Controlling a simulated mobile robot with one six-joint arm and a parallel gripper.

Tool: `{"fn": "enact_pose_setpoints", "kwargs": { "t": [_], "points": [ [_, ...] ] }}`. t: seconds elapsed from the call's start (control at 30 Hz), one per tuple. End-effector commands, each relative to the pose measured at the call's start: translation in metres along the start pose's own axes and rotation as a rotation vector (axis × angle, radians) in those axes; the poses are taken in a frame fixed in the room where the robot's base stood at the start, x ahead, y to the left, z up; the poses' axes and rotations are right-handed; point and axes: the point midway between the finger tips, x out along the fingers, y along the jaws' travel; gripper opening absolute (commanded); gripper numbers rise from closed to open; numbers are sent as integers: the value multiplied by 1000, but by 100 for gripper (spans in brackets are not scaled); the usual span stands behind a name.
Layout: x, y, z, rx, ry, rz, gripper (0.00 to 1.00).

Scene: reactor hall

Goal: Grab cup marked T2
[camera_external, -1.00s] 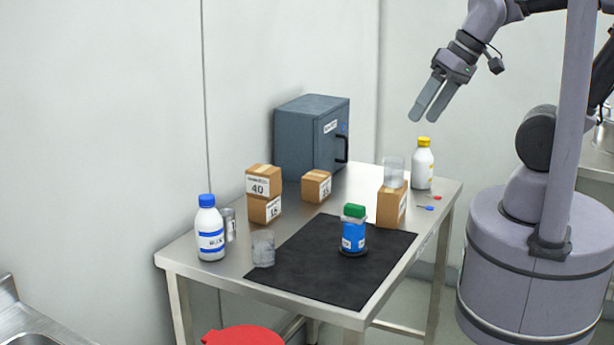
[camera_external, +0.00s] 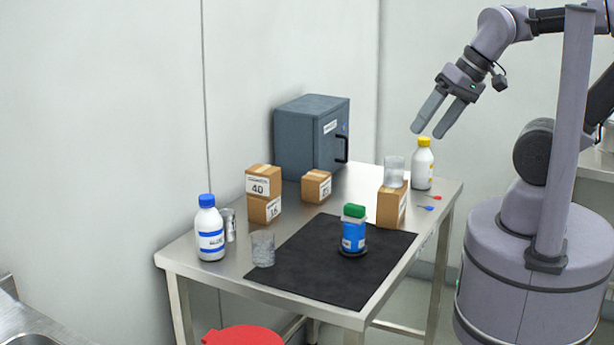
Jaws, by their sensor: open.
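One clear cup (camera_external: 394,171) stands upright on top of a cardboard box (camera_external: 391,208) at the right of the table. The other clear cup (camera_external: 263,249) stands on the table at the front left, by the left edge of the black mat (camera_external: 305,275). My gripper (camera_external: 429,130) is open and empty. In the picture it is above and to the right of the cup on the box, with its fingers pointing down and left.
A yellow-capped white bottle (camera_external: 422,164) stands close right of the box. A blue-labelled jar with a green lid (camera_external: 353,231) is on the mat.

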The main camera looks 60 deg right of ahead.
Motion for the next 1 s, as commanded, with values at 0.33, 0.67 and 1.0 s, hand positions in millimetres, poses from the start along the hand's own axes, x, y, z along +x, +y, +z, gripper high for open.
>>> {"fn": "enact_pose_setpoints", "kwargs": {
  "t": [0.33,0.67,1.0],
  "points": [
    [0,0,0,0,0,0,68],
    [0,0,0,0,0,0,63],
    [40,-56,-130,-266,-64,11,63]
  ]
}}
